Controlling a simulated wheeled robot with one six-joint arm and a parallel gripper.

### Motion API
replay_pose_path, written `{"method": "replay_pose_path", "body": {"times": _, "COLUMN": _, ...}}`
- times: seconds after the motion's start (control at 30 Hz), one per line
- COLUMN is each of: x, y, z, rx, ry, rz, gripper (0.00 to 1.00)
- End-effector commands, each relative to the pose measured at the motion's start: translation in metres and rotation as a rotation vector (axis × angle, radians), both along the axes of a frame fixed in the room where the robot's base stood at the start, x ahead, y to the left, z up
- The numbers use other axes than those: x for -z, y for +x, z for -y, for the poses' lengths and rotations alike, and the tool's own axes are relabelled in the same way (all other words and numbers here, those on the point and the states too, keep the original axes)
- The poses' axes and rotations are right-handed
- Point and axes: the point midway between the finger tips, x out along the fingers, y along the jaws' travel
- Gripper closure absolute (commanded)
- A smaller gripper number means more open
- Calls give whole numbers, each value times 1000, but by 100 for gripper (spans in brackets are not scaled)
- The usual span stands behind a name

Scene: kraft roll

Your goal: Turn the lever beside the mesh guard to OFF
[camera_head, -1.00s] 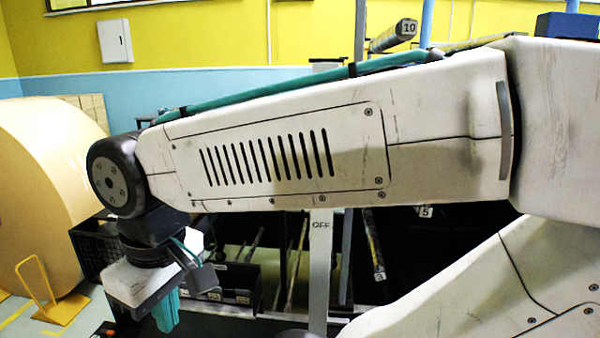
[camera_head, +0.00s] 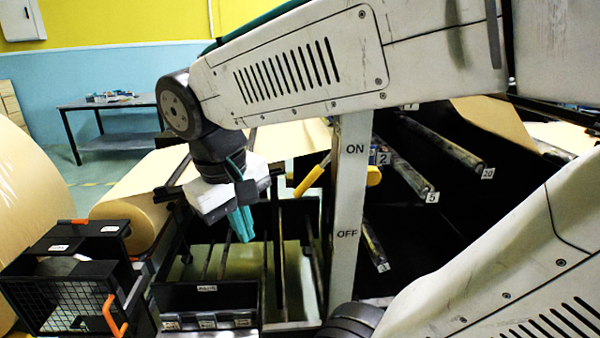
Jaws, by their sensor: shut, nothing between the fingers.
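A yellow lever (camera_head: 311,180) sticks out to the lower left from a pale post (camera_head: 348,205) marked ON above and OFF below. Its handle is beside the ON end of the post. A black box with a white mesh front (camera_head: 72,306) stands at the lower left, with an orange handle (camera_head: 115,315) on its right side. My gripper (camera_head: 243,225), with teal fingers, is shut and empty. It points down, left of the lever in the picture and apart from it.
Dark numbered rollers (camera_head: 405,165) and black machinery fill the space behind and right of the post. A kraft roll (camera_head: 135,200) lies behind the mesh box. A black slotted box (camera_head: 205,305) sits below my gripper. A table (camera_head: 110,102) stands at the back.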

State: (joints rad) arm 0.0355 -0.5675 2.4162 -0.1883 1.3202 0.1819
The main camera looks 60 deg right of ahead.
Motion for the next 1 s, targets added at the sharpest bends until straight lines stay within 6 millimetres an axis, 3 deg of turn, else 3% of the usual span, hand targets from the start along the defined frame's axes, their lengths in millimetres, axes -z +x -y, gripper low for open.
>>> {"method": "replay_pose_path", "body": {"times": 0.1, "x": -17, "y": 37, "z": 43, "rx": 153, "ry": -155, "rz": -93, "gripper": 100}}
{"method": "replay_pose_path", "body": {"times": 0.3, "x": -38, "y": 97, "z": 110, "rx": 383, "ry": -435, "rz": -183, "gripper": 100}}
{"method": "replay_pose_path", "body": {"times": 0.5, "x": -46, "y": 139, "z": 152, "rx": 519, "ry": -638, "rz": -208, "gripper": 100}}
{"method": "replay_pose_path", "body": {"times": 0.73, "x": -46, "y": 150, "z": 169, "rx": 565, "ry": -713, "rz": -207, "gripper": 100}}
{"method": "replay_pose_path", "body": {"times": 1.0, "x": -18, "y": 128, "z": 197, "rx": 566, "ry": -712, "rz": -208, "gripper": 100}}
